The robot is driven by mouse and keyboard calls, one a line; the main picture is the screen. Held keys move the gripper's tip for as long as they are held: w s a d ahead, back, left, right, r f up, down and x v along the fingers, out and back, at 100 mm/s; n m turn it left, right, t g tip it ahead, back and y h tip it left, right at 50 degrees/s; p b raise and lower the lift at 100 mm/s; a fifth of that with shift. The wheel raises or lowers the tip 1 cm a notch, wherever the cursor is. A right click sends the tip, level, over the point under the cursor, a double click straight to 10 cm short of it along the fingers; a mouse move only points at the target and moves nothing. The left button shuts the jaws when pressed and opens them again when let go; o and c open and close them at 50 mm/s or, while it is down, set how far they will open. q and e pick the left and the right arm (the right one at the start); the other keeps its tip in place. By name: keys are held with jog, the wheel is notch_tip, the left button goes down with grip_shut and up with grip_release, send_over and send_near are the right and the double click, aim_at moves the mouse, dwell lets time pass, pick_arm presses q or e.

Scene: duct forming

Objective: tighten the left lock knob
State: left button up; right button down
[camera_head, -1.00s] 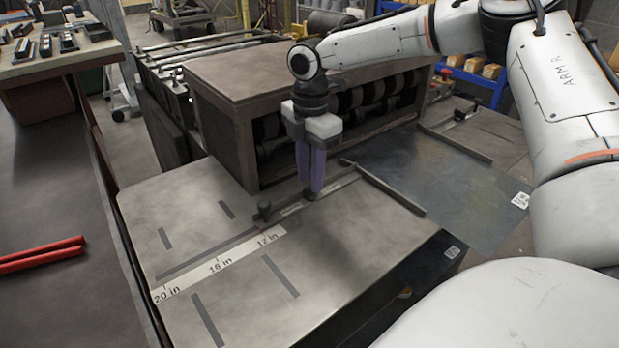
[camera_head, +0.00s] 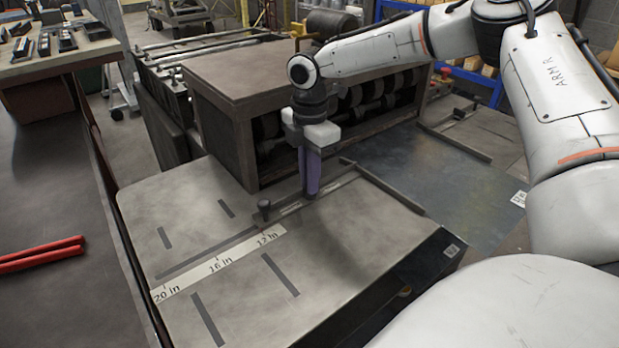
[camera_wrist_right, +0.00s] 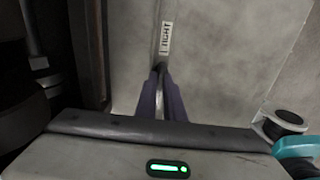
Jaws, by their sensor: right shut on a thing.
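My right gripper (camera_head: 311,194) points straight down at the grey bench top, beside the dark roller housing. In the right wrist view the two fingers (camera_wrist_right: 160,105) converge over the bench top, close to a small white label (camera_wrist_right: 167,38) with dark letters. A short dark post (camera_head: 264,206) stands to the left of the gripper, apart from it. My left gripper is not in view.
The dark roller housing (camera_head: 225,80) stands close behind the gripper. A fence bar (camera_head: 385,188) lies to its right, and a flat metal sheet (camera_head: 430,185) lies beyond. The bench's front left, with the inch scale (camera_head: 215,266), is clear. Red bars (camera_head: 40,254) lie at far left.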

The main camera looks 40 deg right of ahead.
jog(key=m, duration=0.5)
jog(key=shift+w, duration=0.1)
jog(key=m, duration=0.5)
jog(key=shift+d, duration=0.1)
jog(key=m, duration=0.3)
jog(key=shift+w+m+b, duration=0.1)
jog(key=shift+m+b, duration=0.25)
jog(key=shift+m, duration=0.05)
jog(key=shift+d+m, duration=0.1)
jog(key=shift+m, duration=1.8)
jog(key=c, duration=1.9)
grip_release()
jog(key=shift+o, duration=0.2)
jog(key=shift+r, duration=0.1)
